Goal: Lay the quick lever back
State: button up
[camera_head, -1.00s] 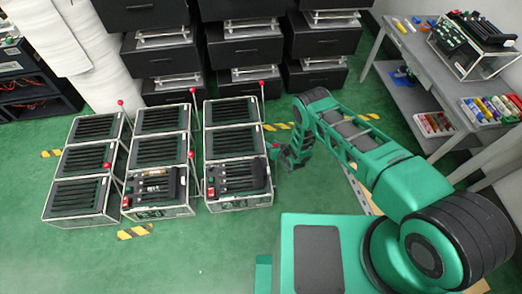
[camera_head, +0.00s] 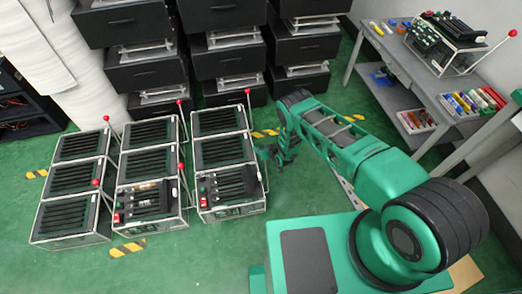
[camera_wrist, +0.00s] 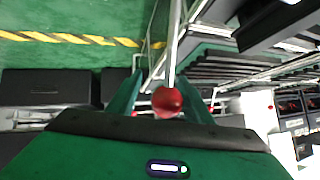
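My gripper (camera_head: 276,156) hangs at the right side of the right-hand row of lever boxes, close to the front box (camera_head: 228,187). In the wrist view my gripper (camera_wrist: 162,90) has its green fingers apart, with a red lever knob (camera_wrist: 167,102) between them. The knob's pale rod (camera_wrist: 174,48) runs up the picture. I cannot tell whether the fingers touch the knob. In the head view this lever is hidden by my gripper. Other red-knobbed levers stand on the boxes, including a back right one (camera_head: 248,91) and a middle one (camera_head: 181,166). No label marks the quick lever.
Black drawer stacks (camera_head: 230,62) stand behind the boxes. A grey workbench (camera_head: 385,45) at right carries another lever fixture (camera_head: 447,45) and colored items (camera_head: 472,103). Green floor (camera_head: 190,262) with yellow-black strips is open in front.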

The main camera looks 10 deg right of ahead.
jog(key=shift+s+a, duration=0.1)
jog(key=shift+s, duration=0.1)
jog(key=v, duration=1)
jog(key=shift+s, duration=0.15)
jog(key=shift+r, duration=0.2)
